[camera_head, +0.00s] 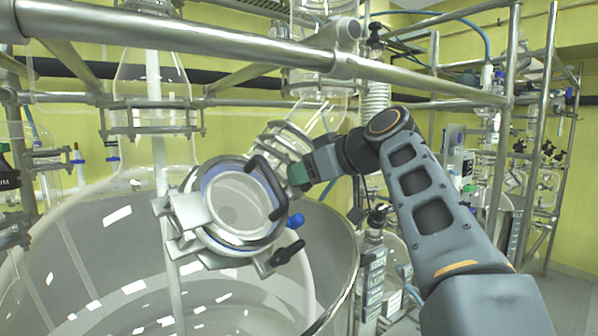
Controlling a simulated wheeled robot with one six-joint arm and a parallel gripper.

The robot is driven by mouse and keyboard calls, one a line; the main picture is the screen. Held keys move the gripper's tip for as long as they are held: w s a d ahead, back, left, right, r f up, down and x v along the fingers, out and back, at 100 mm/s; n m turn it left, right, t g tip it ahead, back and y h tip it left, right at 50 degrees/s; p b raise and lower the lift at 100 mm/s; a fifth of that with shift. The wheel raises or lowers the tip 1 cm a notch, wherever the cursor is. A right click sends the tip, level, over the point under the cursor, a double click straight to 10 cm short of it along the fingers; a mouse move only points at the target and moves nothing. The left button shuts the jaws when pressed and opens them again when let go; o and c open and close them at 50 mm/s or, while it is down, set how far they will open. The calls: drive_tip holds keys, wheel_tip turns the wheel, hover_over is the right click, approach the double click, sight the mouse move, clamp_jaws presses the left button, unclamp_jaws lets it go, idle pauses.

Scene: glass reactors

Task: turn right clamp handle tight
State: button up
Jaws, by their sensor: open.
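I cannot tell for sure which is the right clamp handle. My gripper (299,176) is open, up and right of both, close by the port's right side.
A thick metal rail (420,83) crosses above my arm. The large glass vessel (345,268) lies below the port, its rim curving down the right. A vertical glass neck and stirrer shaft (158,140) stand at left.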

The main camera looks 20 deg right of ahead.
drive_tip(key=shift+x, duration=0.95)
drive_tip(key=c, duration=0.7)
drive_tip(key=shift+m, duration=0.3)
drive_tip(key=m+h, duration=0.1)
drive_tip(key=m, duration=0.4)
drive_tip(key=shift+d+t+h+p, duration=0.1)
drive_tip(key=shift+t+h+p, duration=0.2)
drive_tip(key=shift+t+h, duration=0.1)
drive_tip(key=shift+d+m+h+p, duration=0.1)
drive_tip(key=shift+m+h+p, duration=0.65)
drive_tip(key=shift+m, duration=1.65)
